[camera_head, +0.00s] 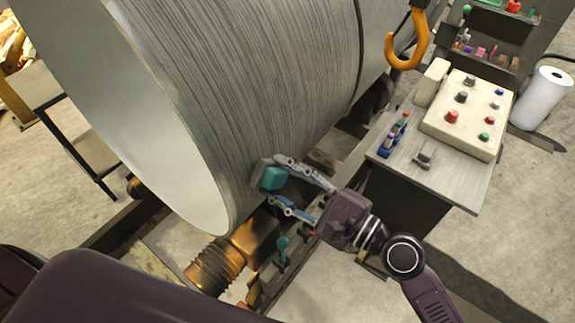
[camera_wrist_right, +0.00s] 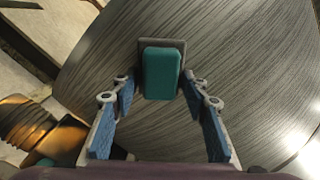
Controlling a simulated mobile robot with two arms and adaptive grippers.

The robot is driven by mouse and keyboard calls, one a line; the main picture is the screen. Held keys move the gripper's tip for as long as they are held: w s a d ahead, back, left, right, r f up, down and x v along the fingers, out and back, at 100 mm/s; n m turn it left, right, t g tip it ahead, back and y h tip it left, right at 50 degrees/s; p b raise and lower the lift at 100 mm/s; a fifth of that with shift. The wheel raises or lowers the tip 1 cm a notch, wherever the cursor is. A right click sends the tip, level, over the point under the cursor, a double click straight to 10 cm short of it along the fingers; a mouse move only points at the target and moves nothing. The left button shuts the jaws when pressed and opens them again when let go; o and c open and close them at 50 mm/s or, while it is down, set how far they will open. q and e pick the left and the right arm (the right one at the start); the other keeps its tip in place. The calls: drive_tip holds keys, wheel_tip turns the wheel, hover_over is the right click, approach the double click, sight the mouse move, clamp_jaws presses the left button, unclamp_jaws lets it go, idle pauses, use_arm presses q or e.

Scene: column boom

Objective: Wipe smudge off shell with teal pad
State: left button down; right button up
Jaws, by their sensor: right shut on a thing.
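The shell (camera_head: 260,70) is a large grey metal cylinder with a brushed surface, open at its left end; it also fills much of the right wrist view (camera_wrist_right: 240,60). My right gripper (camera_head: 272,187) is at the lower part of the shell near its open rim. It is shut on the teal pad (camera_head: 273,178), a block with a grey plate on its far side. In the right wrist view the pad (camera_wrist_right: 161,73) stands between the fingertips, its plate facing the shell. I cannot tell whether it touches. I see no clear smudge; the plate hides the surface behind it. My left gripper is not in view.
A copper-coloured threaded roller part (camera_head: 222,262) lies below the shell. A control box (camera_head: 468,115) with knobs sits on a grey stand to the right, near a white roll (camera_head: 540,98). An orange hook (camera_head: 408,50) hangs above the stand.

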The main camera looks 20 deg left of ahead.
drive_tip(key=shift+s+a, duration=0.15)
drive_tip(key=shift+s, duration=0.15)
drive_tip(key=shift+b+v, duration=0.3)
drive_tip(key=shift+v, duration=0.55)
drive_tip(key=b+v, duration=0.1)
drive_tip(key=v, duration=0.2)
drive_tip(key=shift+d+f, duration=0.15)
drive_tip(key=shift+d, duration=0.15)
drive_tip(key=shift+s+d, duration=0.15)
drive_tip(key=shift+d, duration=0.2)
